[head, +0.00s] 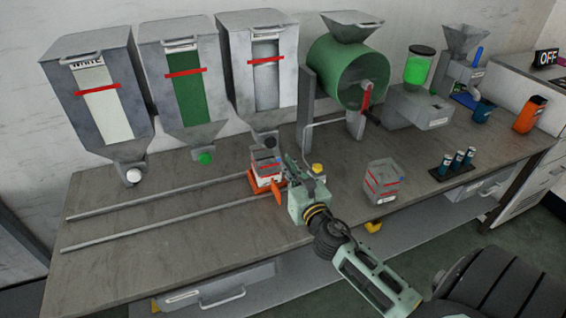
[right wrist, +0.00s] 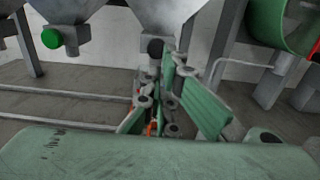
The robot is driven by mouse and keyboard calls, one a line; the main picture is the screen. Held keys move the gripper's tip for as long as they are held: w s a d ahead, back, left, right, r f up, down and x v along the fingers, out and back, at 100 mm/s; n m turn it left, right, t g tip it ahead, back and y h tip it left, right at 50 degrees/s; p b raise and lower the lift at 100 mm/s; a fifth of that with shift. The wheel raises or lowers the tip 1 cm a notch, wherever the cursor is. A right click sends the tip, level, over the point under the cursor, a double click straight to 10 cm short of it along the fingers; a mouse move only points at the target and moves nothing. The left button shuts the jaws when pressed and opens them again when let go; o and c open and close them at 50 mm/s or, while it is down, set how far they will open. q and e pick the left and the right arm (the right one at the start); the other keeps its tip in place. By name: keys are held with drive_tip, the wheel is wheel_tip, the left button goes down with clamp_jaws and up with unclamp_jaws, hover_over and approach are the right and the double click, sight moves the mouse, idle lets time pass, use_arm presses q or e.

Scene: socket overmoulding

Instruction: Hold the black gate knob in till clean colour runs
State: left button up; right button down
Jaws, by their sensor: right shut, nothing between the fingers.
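The black gate knob (head: 270,143) sits at the outlet of the rightmost grey hopper (head: 262,70). In the right wrist view the black knob (right wrist: 155,47) shows just beyond my fingers. My right gripper (head: 287,162) is shut and empty, close in front of and below the knob; it also fills the middle of the right wrist view (right wrist: 160,90). I cannot tell whether it touches the knob. A small clear box (head: 265,163) with red bands stands on an orange carriage (head: 258,184) under that outlet, partly hidden by the gripper. No running colour is visible. My left gripper is not in view.
Hoppers with a white knob (head: 133,176) and a green knob (head: 205,158) stand to the left. Two rails (head: 150,198) cross the bench. A green drum (head: 345,70) with a red crank, another banded box (head: 382,181) and blue vials (head: 458,160) are to the right.

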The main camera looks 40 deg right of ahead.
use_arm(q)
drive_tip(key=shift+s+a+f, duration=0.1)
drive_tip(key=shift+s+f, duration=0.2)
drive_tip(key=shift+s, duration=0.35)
use_arm(e)
drive_tip(key=v, duration=0.2)
drive_tip(key=shift+s+a+r, duration=0.1)
drive_tip(key=shift+s+a, duration=0.1)
drive_tip(key=shift+s, duration=0.1)
